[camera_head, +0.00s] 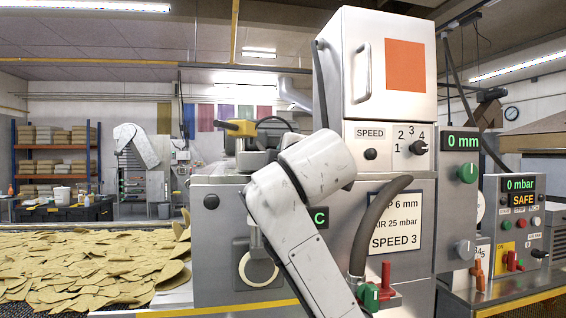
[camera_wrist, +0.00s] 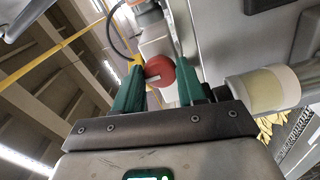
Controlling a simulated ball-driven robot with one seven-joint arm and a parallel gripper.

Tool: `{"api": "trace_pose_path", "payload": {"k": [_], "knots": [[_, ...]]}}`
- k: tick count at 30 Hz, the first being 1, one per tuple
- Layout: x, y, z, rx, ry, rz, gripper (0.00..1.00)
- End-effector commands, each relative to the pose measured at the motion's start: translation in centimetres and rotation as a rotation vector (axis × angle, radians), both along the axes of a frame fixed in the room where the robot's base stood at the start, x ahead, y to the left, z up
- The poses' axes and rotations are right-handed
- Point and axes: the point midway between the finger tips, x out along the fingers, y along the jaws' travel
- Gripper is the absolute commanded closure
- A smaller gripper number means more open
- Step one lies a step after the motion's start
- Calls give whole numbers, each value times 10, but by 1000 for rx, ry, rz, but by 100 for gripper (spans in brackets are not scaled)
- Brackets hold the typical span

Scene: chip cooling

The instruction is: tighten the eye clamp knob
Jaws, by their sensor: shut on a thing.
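In the wrist view my gripper (camera_wrist: 161,66) has its two green fingers on either side of a round red knob (camera_wrist: 160,73). The fingers are shut on the knob, which I take to be the eye clamp knob. A short pale bar shows across its lower left face. A cream and grey cylinder (camera_wrist: 272,89) lies just right of my right finger; I cannot tell what it is. In the head view my white arm stands in front of the machine. My gripper and the red knob cannot be made out there.
A steel machine (camera_head: 222,240) with a white cabinet (camera_head: 385,22) stands close ahead. A dark hose (camera_head: 372,232) curves beside my arm. A red-handled valve (camera_head: 386,282) sits low right. A chip-covered belt (camera_head: 95,265) runs at left. A control box (camera_head: 520,215) stands at right.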

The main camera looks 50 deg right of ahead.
Motion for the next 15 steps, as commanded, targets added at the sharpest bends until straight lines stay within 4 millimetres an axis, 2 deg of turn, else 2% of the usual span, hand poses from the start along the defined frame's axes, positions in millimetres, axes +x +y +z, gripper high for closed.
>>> {"api": "trace_pose_path", "payload": {"k": [15], "knots": [[1,1,-2,-40,32,3,91]]}}
